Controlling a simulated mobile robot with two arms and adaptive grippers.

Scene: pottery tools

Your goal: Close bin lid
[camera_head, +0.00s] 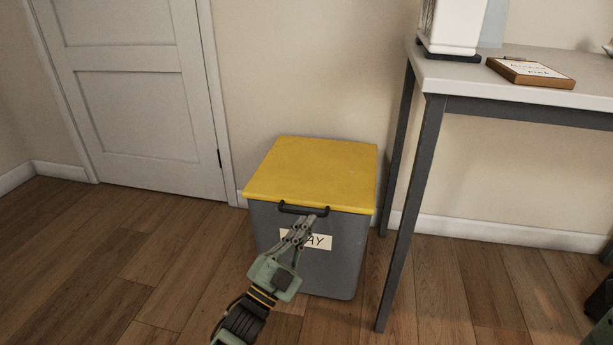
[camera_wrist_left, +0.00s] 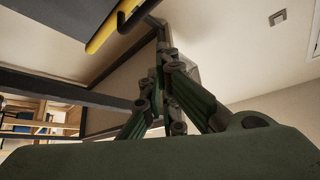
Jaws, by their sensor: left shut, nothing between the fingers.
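A grey bin (camera_head: 338,262) stands on the floor against the wall, with its yellow lid (camera_head: 316,170) lying flat on top. A dark handle (camera_head: 303,209) is on the lid's front edge, and a white label with partly hidden lettering is on the front face. My left gripper (camera_head: 312,218) is shut and empty, its fingertips at the handle's right part; I cannot tell whether they touch it. In the left wrist view the closed fingers (camera_wrist_left: 158,32) point up beside the yellow lid edge (camera_wrist_left: 108,30). My right gripper is not in view.
A table (camera_head: 520,78) with dark legs stands close to the bin's right side. It carries a white appliance (camera_head: 453,26) and a small framed sign (camera_head: 530,72). A closed door (camera_head: 137,95) is at the left. The wooden floor left of the bin is clear.

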